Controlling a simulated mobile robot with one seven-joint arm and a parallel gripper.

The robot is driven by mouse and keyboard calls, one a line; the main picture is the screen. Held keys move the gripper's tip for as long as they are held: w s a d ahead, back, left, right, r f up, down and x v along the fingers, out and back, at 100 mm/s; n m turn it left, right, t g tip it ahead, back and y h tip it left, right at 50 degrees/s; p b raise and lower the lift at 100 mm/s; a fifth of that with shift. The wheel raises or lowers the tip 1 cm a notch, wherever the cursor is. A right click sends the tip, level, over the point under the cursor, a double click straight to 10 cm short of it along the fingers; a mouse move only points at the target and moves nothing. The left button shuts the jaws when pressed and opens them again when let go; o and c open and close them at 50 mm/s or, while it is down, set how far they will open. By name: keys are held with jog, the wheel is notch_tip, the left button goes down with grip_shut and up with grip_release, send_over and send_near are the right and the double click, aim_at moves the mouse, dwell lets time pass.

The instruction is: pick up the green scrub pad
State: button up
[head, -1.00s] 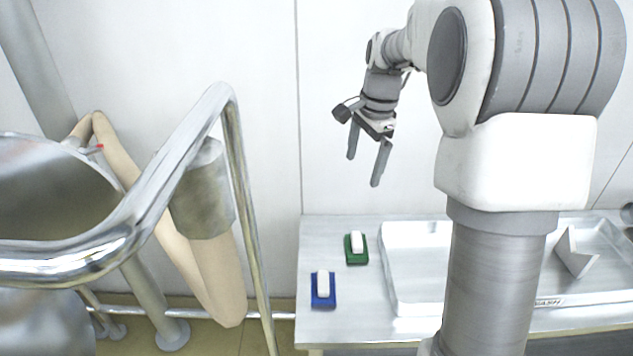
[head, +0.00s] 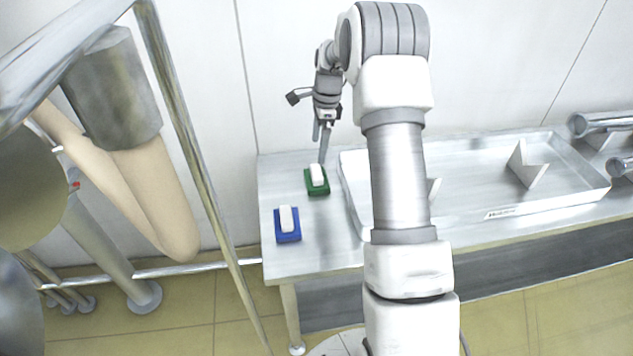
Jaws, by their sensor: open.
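The green scrub pad (head: 317,188) lies on the left part of the metal table, with a white block-like handle on top. My gripper (head: 321,146) points down just above and behind it in the head view, with its fingers apart and nothing between them. The fingertips come close to the pad's far edge in the picture; I cannot tell whether they touch it.
A blue pad with a white handle (head: 287,231) lies nearer, left of the green one. A shallow metal tray (head: 470,221) with angled white pieces fills the table to the right. Metal rails (head: 190,130) stand left of the table.

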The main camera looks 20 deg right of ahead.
aim_at(317, 171)
jog(key=f, duration=0.2)
jog(key=f+b, duration=0.1)
jog(key=f, duration=0.5)
jog(key=shift+a+f+b, duration=0.2)
jog(key=shift+a+b, duration=0.05)
jog(key=shift+b, duration=0.05)
jog(key=c, duration=1.1)
